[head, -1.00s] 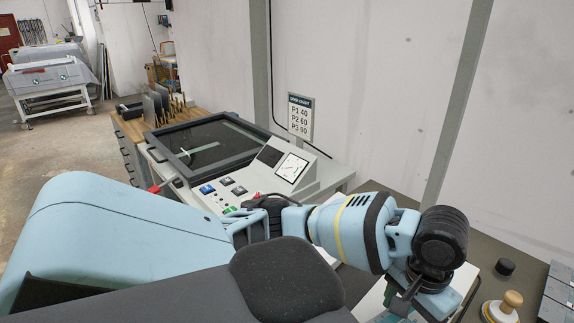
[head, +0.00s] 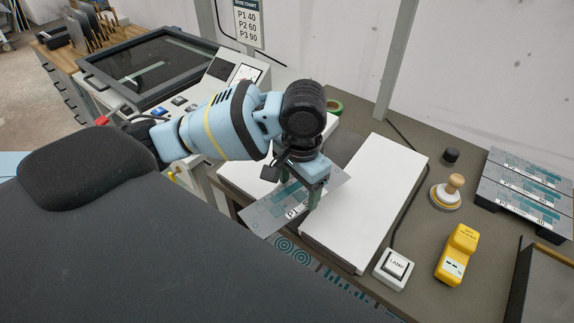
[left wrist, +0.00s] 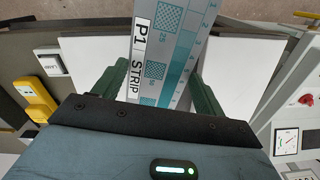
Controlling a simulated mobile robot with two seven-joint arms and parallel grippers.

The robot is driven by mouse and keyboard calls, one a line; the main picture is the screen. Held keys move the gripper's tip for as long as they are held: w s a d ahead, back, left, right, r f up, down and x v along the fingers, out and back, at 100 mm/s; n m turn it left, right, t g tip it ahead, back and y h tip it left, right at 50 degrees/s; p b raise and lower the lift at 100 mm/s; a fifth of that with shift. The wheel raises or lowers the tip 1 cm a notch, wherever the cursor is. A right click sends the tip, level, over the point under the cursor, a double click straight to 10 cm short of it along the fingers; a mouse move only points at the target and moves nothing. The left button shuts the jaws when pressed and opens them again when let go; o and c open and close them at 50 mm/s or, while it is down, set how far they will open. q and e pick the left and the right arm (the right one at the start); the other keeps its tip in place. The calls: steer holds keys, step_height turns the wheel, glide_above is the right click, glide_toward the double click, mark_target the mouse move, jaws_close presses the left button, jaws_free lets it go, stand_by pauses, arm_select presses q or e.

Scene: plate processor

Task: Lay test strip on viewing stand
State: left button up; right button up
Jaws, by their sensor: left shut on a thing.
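My left gripper (head: 303,190) is shut on the test strip, a grey-and-teal plate marked P1 (head: 268,212). In the left wrist view, the strip (left wrist: 168,45) reads "P1 STRIP" and lies between the two green fingers of my left gripper (left wrist: 155,85). In the head view the strip is over the gap between two white panels, the larger right panel (head: 370,190) and a left panel (head: 240,177). I cannot tell whether the strip touches them. No part is clearly labelled as the viewing stand. My right gripper is not in view.
A LAMP switch (head: 394,268), a yellow device (head: 457,255) and a wooden-handled tool (head: 447,192) stand right of the panels. Further right, a dark holder carries grey-and-teal plates (head: 525,185). A processor with a dark window (head: 150,68) stands at the back left.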

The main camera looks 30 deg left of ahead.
mark_target(292, 183)
arm_select(q)
steer(key=m, duration=0.2)
steer(key=a+m, duration=0.1)
steer(key=shift+w+r+m, duration=0.15)
steer(key=shift+w+m, duration=0.2)
steer(key=shift+m, duration=0.05)
steer(key=m, duration=0.3)
steer(key=shift+w+a+r+m+t, duration=0.1)
steer(key=shift+w+a+m+t, duration=0.2)
steer(key=shift+a, duration=0.1)
steer(key=m, duration=0.3)
steer(key=a+m, duration=0.1)
steer(key=shift+w+a+r+m+t, duration=0.1)
steer(key=shift+w+r+m+t, duration=0.05)
steer(key=shift+w+m+t, duration=0.25)
steer(key=m, duration=0.3)
steer(key=shift+w+a+h, duration=0.2)
steer(key=shift+a+h, duration=0.1)
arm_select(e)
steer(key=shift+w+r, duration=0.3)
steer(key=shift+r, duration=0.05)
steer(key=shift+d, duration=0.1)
